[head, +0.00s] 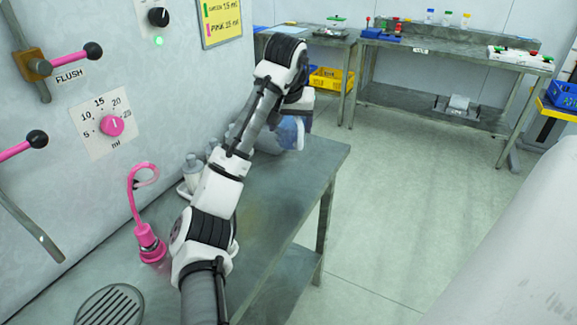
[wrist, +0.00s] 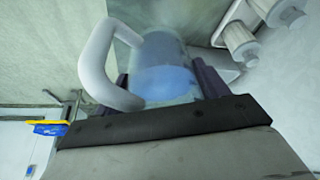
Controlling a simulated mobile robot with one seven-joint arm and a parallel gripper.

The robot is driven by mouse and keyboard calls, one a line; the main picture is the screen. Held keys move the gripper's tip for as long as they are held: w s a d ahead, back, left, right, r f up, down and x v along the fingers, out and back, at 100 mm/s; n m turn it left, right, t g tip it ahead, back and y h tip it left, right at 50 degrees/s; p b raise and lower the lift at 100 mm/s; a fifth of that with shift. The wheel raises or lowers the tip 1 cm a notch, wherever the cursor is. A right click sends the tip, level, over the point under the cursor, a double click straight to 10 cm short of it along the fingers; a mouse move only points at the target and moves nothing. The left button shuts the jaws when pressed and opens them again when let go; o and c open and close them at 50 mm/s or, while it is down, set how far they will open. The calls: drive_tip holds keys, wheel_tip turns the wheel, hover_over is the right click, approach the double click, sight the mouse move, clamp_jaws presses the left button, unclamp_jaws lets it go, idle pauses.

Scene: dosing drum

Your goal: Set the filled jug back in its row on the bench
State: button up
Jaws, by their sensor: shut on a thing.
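A translucent jug with blue liquid (wrist: 165,70) and a pale handle stands out in the wrist view. The dark fingers of my gripper (wrist: 165,84) are on both sides of it, shut on its body. In the head view the jug (head: 288,134) shows bluish behind my forearm, over the far end of the grey bench (head: 285,200). My arm hides part of it, and I cannot tell whether its base touches the bench. Pale capped vessels (head: 192,172) stand along the wall beside my arm; some also show in the wrist view (wrist: 240,42).
A pink nozzle with a hose (head: 149,240) stands on the near bench by a drain grate (head: 110,305). The wall carries a pink dial (head: 112,126) and pink levers. A second bench (head: 450,65) with bottles and trays is at the back. The floor between is clear.

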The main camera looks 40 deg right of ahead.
wheel_tip(320, 180, down, 13)
drive_tip(key=shift+w+r+p, duration=0.1)
drive_tip(key=shift+r+p, duration=0.1)
drive_tip(key=shift+p, duration=0.75)
drive_tip(key=o, duration=1.4)
drive_tip(key=shift+f, duration=0.1)
drive_tip(key=v, duration=1.2)
drive_tip(key=shift+b, duration=0.45)
